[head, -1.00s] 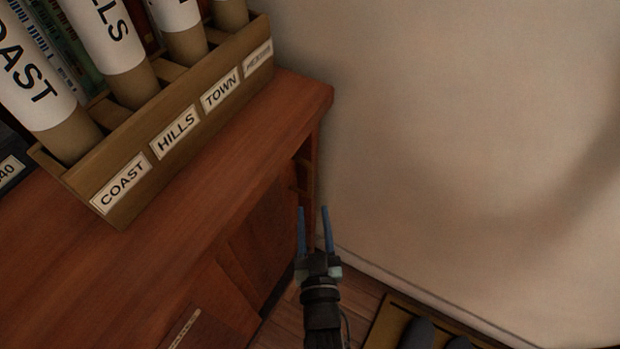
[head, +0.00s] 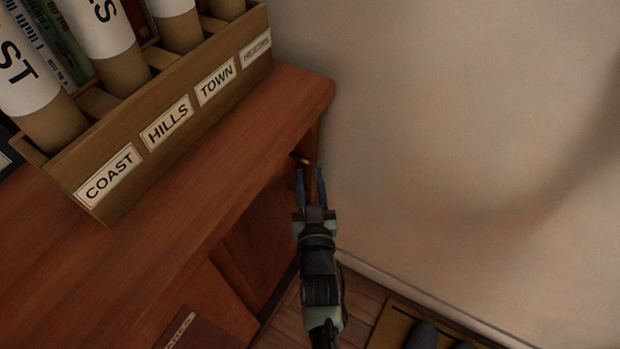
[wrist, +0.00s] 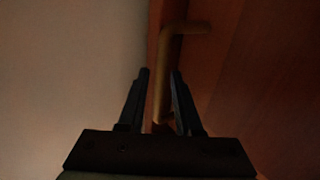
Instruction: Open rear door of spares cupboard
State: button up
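The spares cupboard (head: 215,200) is reddish-brown wood and runs along the left of the head view. A dull brass bar handle (head: 303,161) shows under the top's far right corner. In the wrist view the handle (wrist: 168,70) stands upright, with its top bent right toward a reddish wood panel (wrist: 260,80). My gripper (head: 310,170) is open at the handle. In the wrist view its fingers (wrist: 160,72) lie either side of the bar's lower part; I cannot tell whether they touch it. Whether the rear door is ajar is unclear.
A wooden rack (head: 160,130) of paper rolls, labelled COAST, HILLS and TOWN, stands on the cupboard top. A pale wall (head: 460,130) is close on the right. Dark shoes on a yellow-edged mat (head: 390,325) lie on the floor at lower right.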

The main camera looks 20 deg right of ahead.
grip_shut()
dwell(1.2)
